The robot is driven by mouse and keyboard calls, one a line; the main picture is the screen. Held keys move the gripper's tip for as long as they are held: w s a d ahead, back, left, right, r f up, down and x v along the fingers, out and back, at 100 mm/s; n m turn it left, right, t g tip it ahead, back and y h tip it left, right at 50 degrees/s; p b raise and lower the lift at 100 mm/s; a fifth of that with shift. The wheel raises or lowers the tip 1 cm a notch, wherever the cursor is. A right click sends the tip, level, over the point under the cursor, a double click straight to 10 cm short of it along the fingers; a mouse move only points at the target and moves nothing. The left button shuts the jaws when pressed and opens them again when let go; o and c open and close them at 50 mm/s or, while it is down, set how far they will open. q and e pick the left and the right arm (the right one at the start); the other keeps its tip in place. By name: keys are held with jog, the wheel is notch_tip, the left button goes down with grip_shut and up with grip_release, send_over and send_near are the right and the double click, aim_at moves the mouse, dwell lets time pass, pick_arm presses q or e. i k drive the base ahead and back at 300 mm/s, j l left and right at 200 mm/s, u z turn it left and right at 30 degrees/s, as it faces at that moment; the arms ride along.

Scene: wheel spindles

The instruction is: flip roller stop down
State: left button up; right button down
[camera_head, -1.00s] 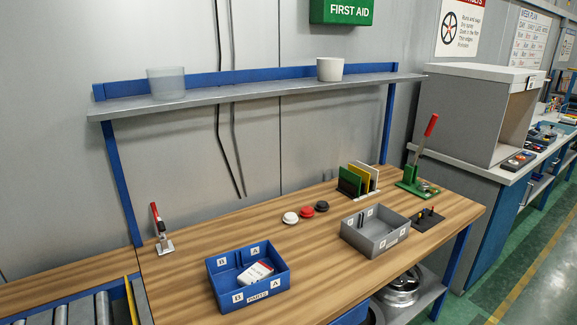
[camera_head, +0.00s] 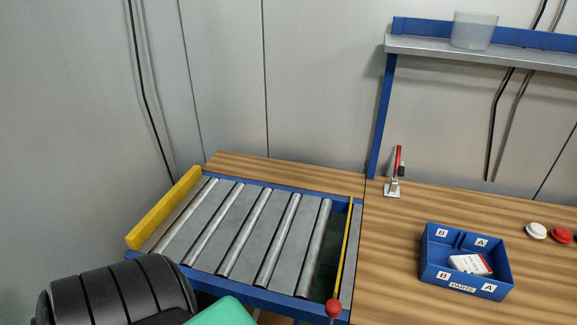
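A roller conveyor (camera_head: 225,232) with several steel rollers in a blue frame sits left of centre. A thin yellow bar (camera_head: 347,245) runs along its right end, beside the wooden worktop. A red ball knob (camera_head: 333,308) is at the near end of this bar. The bar looks narrow, seen nearly edge-on, and appears to stand up from the frame. A thicker yellow rail (camera_head: 164,208) runs along the conveyor's left end. I cannot tell from the picture alone which one is the roller stop. Neither of my grippers is in view.
A blue parts bin (camera_head: 465,262) with a white and red box stands on the worktop (camera_head: 390,240) at right. A red-handled toggle clamp (camera_head: 396,175) stands near the shelf post. A shelf (camera_head: 480,50) holds a translucent cup (camera_head: 474,30). The rollers are clear of objects.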

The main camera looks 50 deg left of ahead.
aim_at(334, 307)
jog(key=u, duration=1.05)
